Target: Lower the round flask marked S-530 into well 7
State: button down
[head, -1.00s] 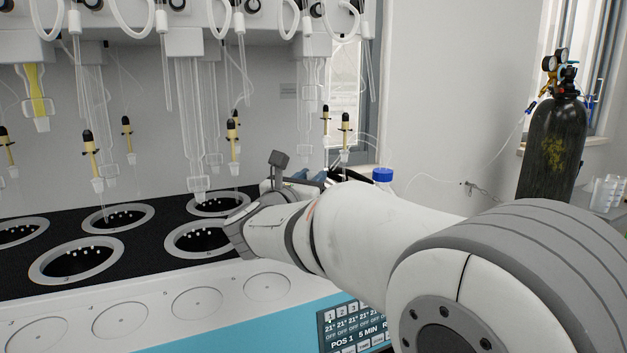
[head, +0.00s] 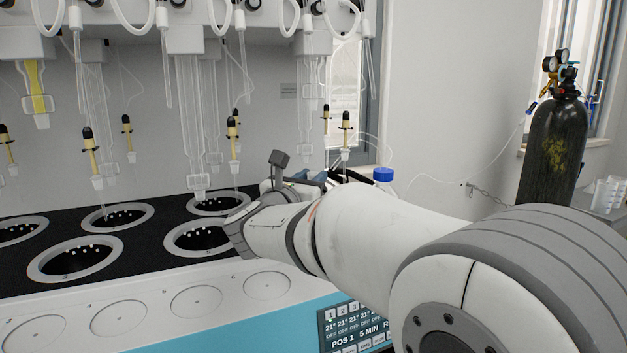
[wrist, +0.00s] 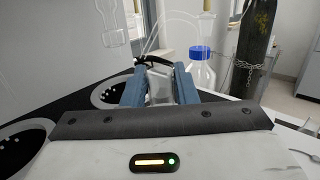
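My gripper (wrist: 159,86) points away from me in the wrist view, one blue finger on each side. Its fingers are closed on a clear glass piece (wrist: 158,78), which looks like the neck of the round flask. The flask's body and its S-530 mark are hidden. In the head view my arm hides most of the gripper and all of the flask. A ringed well (wrist: 101,98) lies just left of the fingers in the wrist view. Ringed wells, including one at the back (head: 218,194) and one in front (head: 198,252), show left of my arm. I cannot read which is well 7.
A blue-capped bottle (wrist: 201,72) stands right of the fingers; its cap (head: 383,174) shows beyond my arm. Glass tubes (head: 190,120) and yellow droppers (head: 90,152) hang above the wells. A control panel (head: 345,325) is in front. A dark gas cylinder (head: 553,150) stands at right.

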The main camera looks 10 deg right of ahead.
jog(key=c, duration=1.1)
grip_release()
jog(key=shift+s+a, duration=0.1)
jog(key=v, duration=0.7)
jog(key=shift+s+a, duration=0.15)
jog(key=shift+s, duration=0.1)
